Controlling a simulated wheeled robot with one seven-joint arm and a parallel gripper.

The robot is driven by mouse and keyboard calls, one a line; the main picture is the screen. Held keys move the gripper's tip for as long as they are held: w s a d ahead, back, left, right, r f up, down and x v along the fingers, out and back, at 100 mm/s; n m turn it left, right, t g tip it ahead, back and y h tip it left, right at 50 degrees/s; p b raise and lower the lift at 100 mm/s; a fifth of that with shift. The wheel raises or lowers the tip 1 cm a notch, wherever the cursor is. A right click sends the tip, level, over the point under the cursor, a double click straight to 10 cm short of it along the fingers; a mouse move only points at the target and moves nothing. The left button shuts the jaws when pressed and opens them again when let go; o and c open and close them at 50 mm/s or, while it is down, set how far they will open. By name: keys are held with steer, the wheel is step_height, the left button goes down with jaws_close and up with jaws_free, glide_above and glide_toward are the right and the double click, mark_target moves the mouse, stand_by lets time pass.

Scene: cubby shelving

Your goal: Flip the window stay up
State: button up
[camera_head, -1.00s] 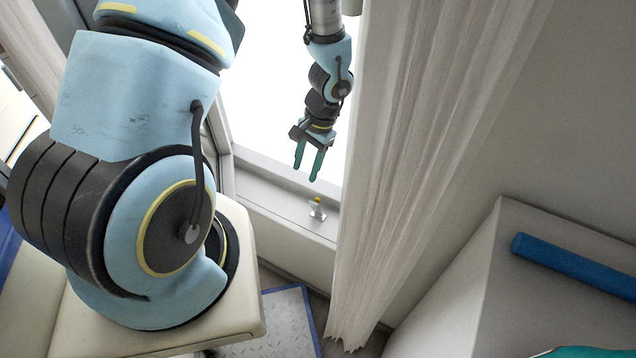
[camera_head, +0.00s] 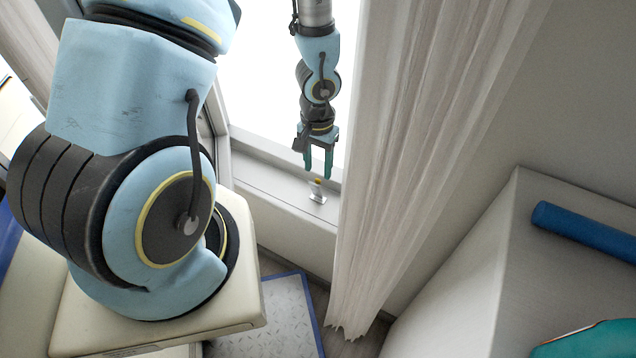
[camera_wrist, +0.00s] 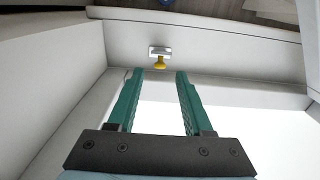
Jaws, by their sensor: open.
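The window stay (camera_head: 317,191) is a small piece with a pale metal base and a yellow knob, mounted on the window's lower frame. In the wrist view the stay (camera_wrist: 160,61) lies just beyond the fingertips, roughly midway between them, with its yellow end toward me. My gripper (camera_head: 318,177) points down just above the stay in the head view. My gripper's two green fingers (camera_wrist: 160,73) are apart with nothing between them. Whether a fingertip touches the knob cannot be told.
A pale curtain (camera_head: 420,150) hangs close to the right of my gripper. The bright window pane (camera_head: 265,85) is behind it. A white box-like surface with a blue roll (camera_head: 585,232) stands at the right. A blue-edged plate (camera_head: 265,320) lies on the floor below.

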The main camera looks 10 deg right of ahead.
mark_target(318, 187)
steer(key=shift+f+b, duration=1.1)
steer(key=shift+f, duration=0.55)
jaws_close()
